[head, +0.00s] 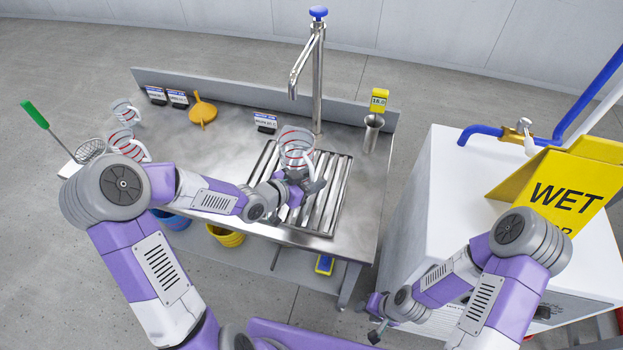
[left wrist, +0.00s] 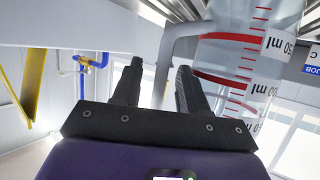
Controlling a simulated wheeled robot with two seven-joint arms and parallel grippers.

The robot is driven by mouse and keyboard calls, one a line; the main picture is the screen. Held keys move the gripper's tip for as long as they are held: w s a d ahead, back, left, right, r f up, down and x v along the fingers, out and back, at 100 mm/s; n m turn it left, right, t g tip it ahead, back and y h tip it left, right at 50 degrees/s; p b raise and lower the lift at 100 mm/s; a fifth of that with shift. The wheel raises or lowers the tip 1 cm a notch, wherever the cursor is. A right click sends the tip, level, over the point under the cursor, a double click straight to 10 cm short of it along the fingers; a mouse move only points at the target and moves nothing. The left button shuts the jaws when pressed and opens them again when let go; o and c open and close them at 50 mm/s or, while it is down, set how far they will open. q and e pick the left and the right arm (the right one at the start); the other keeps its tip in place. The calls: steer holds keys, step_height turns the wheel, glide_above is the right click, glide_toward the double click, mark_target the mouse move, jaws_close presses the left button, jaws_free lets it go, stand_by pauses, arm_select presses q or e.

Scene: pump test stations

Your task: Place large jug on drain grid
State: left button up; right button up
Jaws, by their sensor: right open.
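The large jug (head: 297,143), clear with red marks, is upright over the far part of the slatted drain grid (head: 326,208). It appears to stand on the grid, but my gripper hides its base. My left gripper (head: 308,184) is at the near side of the jug. In the left wrist view, its fingers (left wrist: 157,88) are apart, with the pale jug handle (left wrist: 181,42) showing in the gap between them, and the jug's marked wall (left wrist: 250,60) is to the right. My right gripper (head: 376,318) is open and empty, low beside the white cabinet, far from the jug.
A tall tap (head: 318,75) rises behind the grid. A metal cup (head: 371,133) stands right of it. Smaller jugs (head: 122,110), a yellow funnel (head: 203,111) and a strainer (head: 90,150) are at the left. A white cabinet (head: 445,190) with a yellow sign stands right.

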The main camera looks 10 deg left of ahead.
arm_select(q)
steer(key=shift+r, duration=0.1)
steer(key=p+v, duration=0.5)
steer(key=v, duration=0.7)
